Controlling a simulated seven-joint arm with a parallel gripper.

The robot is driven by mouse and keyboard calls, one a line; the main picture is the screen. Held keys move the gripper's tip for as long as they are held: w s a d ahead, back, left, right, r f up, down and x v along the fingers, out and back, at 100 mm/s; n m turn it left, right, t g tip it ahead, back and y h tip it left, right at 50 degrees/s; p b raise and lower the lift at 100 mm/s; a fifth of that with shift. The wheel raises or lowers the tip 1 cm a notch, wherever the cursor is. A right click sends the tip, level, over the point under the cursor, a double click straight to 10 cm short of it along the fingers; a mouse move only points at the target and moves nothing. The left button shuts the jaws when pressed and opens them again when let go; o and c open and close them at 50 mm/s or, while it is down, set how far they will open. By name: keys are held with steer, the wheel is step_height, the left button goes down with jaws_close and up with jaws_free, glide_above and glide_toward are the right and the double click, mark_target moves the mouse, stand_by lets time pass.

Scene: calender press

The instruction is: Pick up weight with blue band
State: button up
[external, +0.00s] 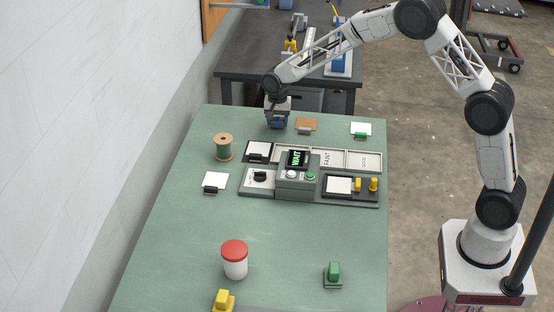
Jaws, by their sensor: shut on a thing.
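My gripper (278,117) is at the far edge of the green table, left of centre, pointing down. It is shut on a dark weight with a blue band (278,125), seen small and partly hidden by the fingers. I cannot tell whether the weight touches the table or is just above it. A weight with a green band (361,135) sits by a white card at the far right. Another dark weight (210,190) sits by a white card at the left.
The press console (297,175) with a lit display stands mid-table, with trays (345,158) behind it. A thread spool (223,147) stands left. A red-lidded jar (234,260), a green block (333,275) and a yellow block (222,300) stand in front. The left front is clear.

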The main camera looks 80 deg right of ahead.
step_height(320, 180, up, 2)
steer(key=shift+r, duration=0.1)
steer(key=shift+s+a+r, duration=0.15)
steer(key=shift+s+r, duration=0.05)
steer(key=shift+s, duration=0.05)
steer(key=s+a, duration=0.2)
steer(key=s, duration=0.2)
steer(key=s+a+r, duration=0.1)
steer(key=s+a, duration=0.1)
steer(key=s, duration=0.3)
steer(key=s+a, duration=0.2)
steer(key=s, duration=0.3)
steer(key=shift+a+r, duration=0.15)
steer(key=shift+r, duration=0.05)
stand_by(0.8)
